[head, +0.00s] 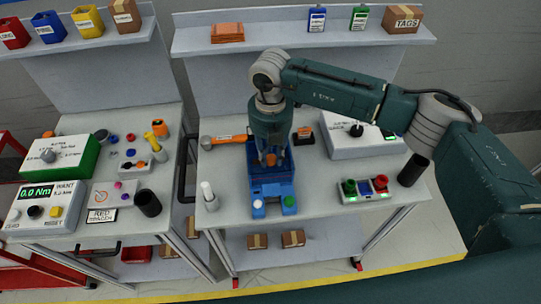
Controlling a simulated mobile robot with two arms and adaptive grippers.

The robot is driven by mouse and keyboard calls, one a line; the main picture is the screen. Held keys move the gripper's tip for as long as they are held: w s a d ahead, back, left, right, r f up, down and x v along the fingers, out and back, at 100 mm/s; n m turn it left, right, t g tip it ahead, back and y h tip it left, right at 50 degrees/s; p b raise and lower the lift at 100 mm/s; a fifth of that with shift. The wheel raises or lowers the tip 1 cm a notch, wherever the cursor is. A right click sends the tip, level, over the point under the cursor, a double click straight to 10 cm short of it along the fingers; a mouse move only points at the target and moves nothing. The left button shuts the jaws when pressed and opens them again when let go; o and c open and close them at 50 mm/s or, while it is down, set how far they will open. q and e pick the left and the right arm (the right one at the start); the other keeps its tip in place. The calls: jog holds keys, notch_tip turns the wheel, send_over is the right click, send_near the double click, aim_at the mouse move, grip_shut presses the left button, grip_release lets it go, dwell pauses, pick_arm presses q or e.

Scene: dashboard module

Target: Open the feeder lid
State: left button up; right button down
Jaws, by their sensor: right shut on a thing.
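The blue feeder (272,187) stands in the middle of the right-hand workbench. A white and a green button sit at its front. My right gripper (270,160) comes down from above over the top of the feeder. Its fingers are shut around a small orange part at the feeder's lid, which looks like the lid's handle. The gripper hides most of the lid, so I cannot tell how far it stands open. My left gripper is not in view.
An orange-headed hammer-like tool (222,138) lies left of the feeder. A white bottle (209,194) stands at the front left. A button panel (365,188), a black cup (412,170) and a white box (350,148) are to the right.

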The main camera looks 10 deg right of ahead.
jog(key=shift+w+r+b, duration=0.6)
jog(key=shift+r+b, duration=0.15)
jog(key=shift+b, duration=0.15)
jog(key=shift+w+r+b, duration=0.55)
jog(key=shift+r+b, duration=0.2)
jog(key=shift+b, duration=0.15)
jog(key=shift+w+d+r+b, duration=0.1)
jog(key=shift+w+r+b, duration=0.45)
jog(key=shift+r+b, duration=0.25)
jog(key=shift+w+r+b, duration=0.25)
jog(key=shift+w+b, duration=0.15)
jog(key=shift+b, duration=0.1)
